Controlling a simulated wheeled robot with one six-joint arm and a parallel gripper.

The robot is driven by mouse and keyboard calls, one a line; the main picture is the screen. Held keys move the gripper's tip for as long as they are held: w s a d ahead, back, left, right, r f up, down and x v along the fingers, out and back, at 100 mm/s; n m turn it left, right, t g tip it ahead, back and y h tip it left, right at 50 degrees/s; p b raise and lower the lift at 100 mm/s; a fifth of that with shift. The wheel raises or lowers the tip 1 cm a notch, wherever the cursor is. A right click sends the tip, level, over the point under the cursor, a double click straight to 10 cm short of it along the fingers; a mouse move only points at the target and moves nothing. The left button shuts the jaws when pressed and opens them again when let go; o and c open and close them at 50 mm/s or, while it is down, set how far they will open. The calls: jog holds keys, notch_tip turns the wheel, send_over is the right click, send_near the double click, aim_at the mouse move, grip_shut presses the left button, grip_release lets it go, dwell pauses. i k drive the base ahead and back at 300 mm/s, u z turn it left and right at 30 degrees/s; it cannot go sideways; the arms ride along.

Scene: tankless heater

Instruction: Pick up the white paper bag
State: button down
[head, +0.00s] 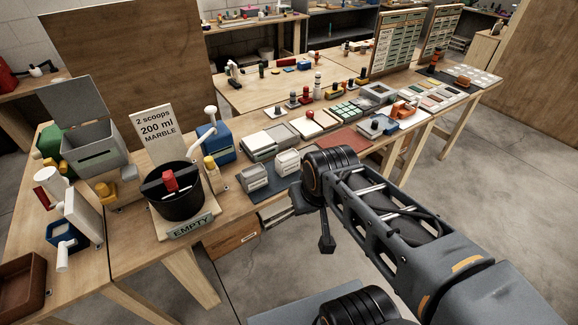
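I cannot make out a white paper bag for certain. Two small white box-like items, one on the left (255,177) and one on the right (287,161), stand near the front edge of the long wooden table (237,203). An upright white panel (84,214) stands on the left table. My arm reaches in from the lower right, with its large dark joint in front of the table's edge. A dark part hangs below that joint, perhaps part of my gripper (326,242). Its fingers do not show clearly, and I see nothing held.
A grey open box (92,148), a blue container (215,143) and several trays crowd the tables. Grey floor (470,160) lies clear at the right.

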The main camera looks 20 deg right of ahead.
aim_at(288, 161)
jog(key=z, duration=1.95)
jog(key=i, duration=1.45)
jog(key=u, duration=3.45)
